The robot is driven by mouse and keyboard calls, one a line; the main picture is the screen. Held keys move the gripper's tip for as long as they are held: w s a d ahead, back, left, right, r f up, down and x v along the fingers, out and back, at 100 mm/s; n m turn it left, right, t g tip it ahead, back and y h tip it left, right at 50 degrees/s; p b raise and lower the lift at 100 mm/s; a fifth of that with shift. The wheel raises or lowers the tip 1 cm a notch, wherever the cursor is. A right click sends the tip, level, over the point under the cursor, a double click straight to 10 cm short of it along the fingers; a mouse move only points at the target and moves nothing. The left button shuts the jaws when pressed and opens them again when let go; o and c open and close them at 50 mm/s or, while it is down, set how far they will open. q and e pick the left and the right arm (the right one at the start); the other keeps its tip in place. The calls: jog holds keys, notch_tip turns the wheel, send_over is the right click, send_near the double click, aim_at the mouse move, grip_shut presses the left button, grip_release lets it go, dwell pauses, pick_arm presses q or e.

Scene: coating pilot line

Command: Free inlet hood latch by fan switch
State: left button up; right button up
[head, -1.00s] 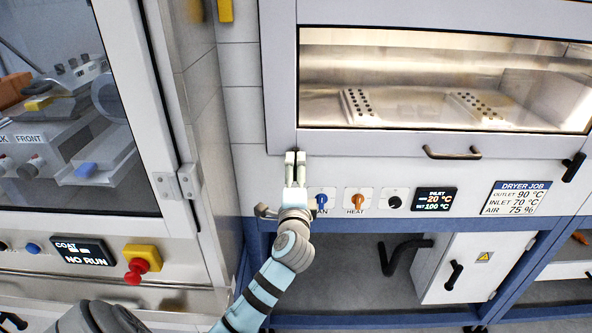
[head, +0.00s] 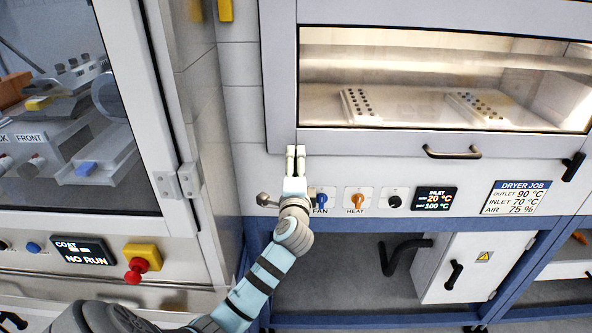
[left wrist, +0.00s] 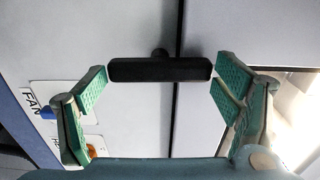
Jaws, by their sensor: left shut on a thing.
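The inlet hood (head: 440,142) is closed, with a lit window. My left gripper (head: 295,152) is at the left end of its lower edge, just above the fan switch (head: 320,199), a blue knob labelled FAN. In the left wrist view the hood latch (left wrist: 160,70) is a black bar lying across the seam between hood and panel, at a right angle to it. The green fingers are shut on its two ends. In the head view the fingers hide this latch. The fan switch shows partly in the left wrist view (left wrist: 48,112). My right gripper is not in view.
An orange HEAT knob (head: 356,201), a black knob (head: 395,202) and an inlet display (head: 435,198) sit right of the fan switch. A hood handle (head: 452,153) and a second, tilted black latch (head: 573,166) are farther right. A glazed cabinet (head: 75,130) stands left.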

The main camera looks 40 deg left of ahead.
pick_arm(q)
jog(key=shift+n, duration=0.3)
jog(key=shift+f+n+b, duration=0.1)
jog(key=shift+n+b, duration=4.1)
jog(key=shift+n, duration=4.4)
jog(key=o, duration=1.1)
jog(key=shift+s, duration=0.1)
